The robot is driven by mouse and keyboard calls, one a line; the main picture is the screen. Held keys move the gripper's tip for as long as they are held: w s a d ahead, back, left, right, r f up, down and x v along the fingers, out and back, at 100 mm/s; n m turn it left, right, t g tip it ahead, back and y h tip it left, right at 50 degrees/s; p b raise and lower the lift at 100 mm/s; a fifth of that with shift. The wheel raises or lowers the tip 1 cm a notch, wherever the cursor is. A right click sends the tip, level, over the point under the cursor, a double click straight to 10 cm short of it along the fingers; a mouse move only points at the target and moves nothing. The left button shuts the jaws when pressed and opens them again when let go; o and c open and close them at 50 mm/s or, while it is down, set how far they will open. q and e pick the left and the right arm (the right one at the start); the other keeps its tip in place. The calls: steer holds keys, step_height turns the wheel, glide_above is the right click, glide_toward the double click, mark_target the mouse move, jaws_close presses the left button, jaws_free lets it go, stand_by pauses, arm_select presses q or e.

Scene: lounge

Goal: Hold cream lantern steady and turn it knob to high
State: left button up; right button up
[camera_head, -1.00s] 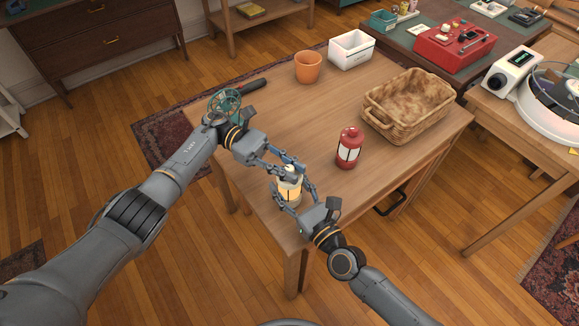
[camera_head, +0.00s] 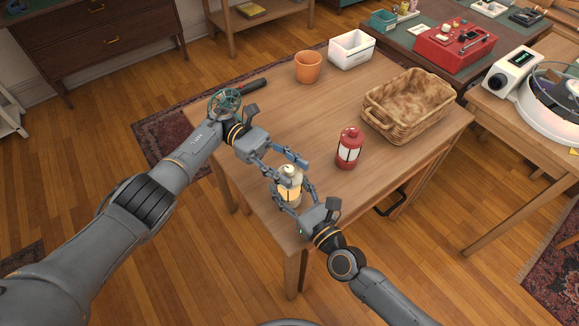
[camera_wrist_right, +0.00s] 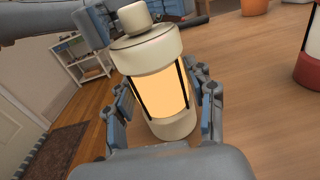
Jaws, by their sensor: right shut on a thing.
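The cream lantern (camera_head: 289,191) stands near the table's front left corner, its panel glowing warm orange. In the right wrist view the lantern (camera_wrist_right: 158,88) fills the middle, with its cream knob (camera_wrist_right: 134,17) on top; its underside is hidden. My right gripper (camera_head: 294,194) is shut on the lantern's body, with a finger on each side. My left gripper (camera_head: 287,167) is open at the lantern's top, its fingers spread and apart from the knob. Part of it shows behind the knob in the right wrist view.
A red lantern (camera_head: 349,148) stands to the right on the wooden table (camera_head: 258,113). A wicker basket (camera_head: 376,121), an orange pot (camera_head: 308,67) and a white bin (camera_head: 352,49) stand farther back. A dark-handled object (camera_head: 254,87) lies at the back left edge. The table's middle is clear.

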mark_target(289, 168)
arm_select(q)
steer(key=shift+r, duration=0.1)
step_height(289, 168, up, 10)
steer(key=shift+f, duration=0.1)
stand_by(0.6)
